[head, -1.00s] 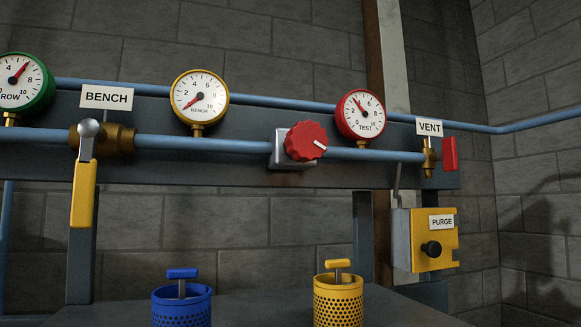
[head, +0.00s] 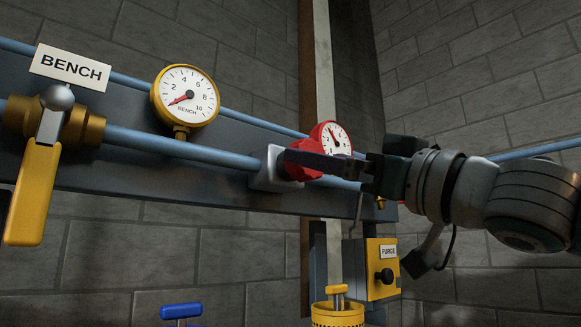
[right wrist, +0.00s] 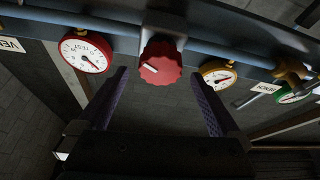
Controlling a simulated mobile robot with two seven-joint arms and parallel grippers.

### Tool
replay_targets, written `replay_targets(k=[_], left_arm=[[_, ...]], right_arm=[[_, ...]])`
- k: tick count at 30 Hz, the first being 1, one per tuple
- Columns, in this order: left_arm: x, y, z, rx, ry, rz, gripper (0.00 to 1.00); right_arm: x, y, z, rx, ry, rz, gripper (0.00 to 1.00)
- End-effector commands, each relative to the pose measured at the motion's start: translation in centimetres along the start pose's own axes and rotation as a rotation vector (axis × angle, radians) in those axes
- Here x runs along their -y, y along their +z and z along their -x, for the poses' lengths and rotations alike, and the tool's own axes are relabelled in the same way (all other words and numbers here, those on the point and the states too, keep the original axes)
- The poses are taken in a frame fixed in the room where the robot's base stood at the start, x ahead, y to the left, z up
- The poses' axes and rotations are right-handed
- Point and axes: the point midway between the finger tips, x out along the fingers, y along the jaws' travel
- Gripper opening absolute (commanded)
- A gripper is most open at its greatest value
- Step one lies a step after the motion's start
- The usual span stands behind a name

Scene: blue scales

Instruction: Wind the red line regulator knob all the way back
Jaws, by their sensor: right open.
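The red regulator knob (head: 287,174) sits on a pale square mount on the blue pipe; in the head view my right gripper (head: 292,158) partly covers it. My right gripper (right wrist: 159,76) is open, one finger to each side of the knob, with gaps visible on both sides. I cannot tell whether the tips reach the knob's depth. The red TEST gauge (head: 335,139) is partly behind my right gripper in the head view. My left gripper is not in view.
The yellow BENCH gauge (head: 187,95) and yellow-handled valve (head: 33,195) are left of the knob. The yellow PURGE box (head: 382,268) hangs below my right arm. Blue (head: 182,311) and yellow (head: 338,314) perforated canisters stand low in front. A grey wall is behind.

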Motion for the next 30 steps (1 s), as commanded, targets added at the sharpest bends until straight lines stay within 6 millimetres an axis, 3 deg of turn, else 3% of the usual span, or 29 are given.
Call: replay_targets(k=[1, 7, 19, 30], left_arm=[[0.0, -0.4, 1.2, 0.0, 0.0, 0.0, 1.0], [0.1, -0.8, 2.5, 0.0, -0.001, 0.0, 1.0], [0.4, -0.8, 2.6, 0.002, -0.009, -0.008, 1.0], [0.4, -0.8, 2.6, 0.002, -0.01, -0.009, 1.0]], right_arm=[[-0.1, -0.6, -1.2, 0.0, 0.002, -0.004, 1.0], [-0.1, -0.2, -3.6, 0.0, 0.001, -0.002, 1.0], [0.0, 0.1, -4.2, 0.002, 0.001, 0.0, 1.0], [0.0, 0.1, -4.2, 0.001, 0.001, 0.001, 0.59]])
